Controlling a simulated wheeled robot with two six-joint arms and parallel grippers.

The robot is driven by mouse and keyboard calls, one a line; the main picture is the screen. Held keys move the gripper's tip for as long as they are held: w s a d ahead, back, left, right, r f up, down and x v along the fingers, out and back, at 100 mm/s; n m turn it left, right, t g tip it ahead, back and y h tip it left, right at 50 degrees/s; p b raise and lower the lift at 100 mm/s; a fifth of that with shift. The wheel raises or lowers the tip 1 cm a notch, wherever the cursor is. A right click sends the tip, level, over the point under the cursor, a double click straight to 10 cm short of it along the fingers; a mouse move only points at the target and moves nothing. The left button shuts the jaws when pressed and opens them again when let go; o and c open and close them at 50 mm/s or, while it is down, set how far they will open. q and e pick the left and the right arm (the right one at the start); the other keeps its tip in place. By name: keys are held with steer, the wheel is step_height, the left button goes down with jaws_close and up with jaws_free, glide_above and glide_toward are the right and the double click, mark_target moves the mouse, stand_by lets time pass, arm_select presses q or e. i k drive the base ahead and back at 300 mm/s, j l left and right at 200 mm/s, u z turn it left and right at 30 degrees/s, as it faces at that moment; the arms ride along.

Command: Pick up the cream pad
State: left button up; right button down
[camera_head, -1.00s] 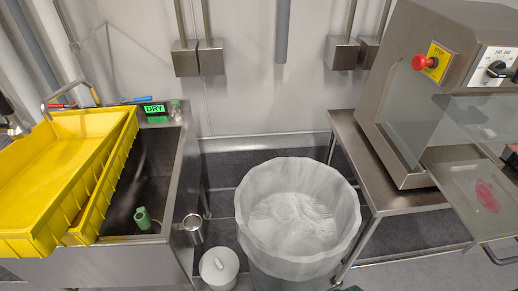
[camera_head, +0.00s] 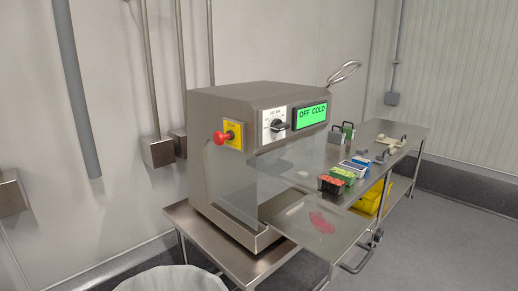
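A small cream-coloured item (camera_head: 388,141) lies on the far part of the steel table to the right of the machine. It may be the cream pad, but it is too small to tell. A dark handle shape stands close to it. Neither of my grippers shows in this view, so I cannot see whether they hold anything.
A steel machine (camera_head: 236,115) with a red stop button (camera_head: 222,138) and a display reading OFF COLD (camera_head: 312,112) stands ahead. Its clear door and a red-smeared plate (camera_head: 300,222) jut out. The steel table (camera_head: 410,133) holds several small boxes. Floor at right is clear.

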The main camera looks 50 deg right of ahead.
mark_target(393, 151)
steer(key=z, duration=2.65)
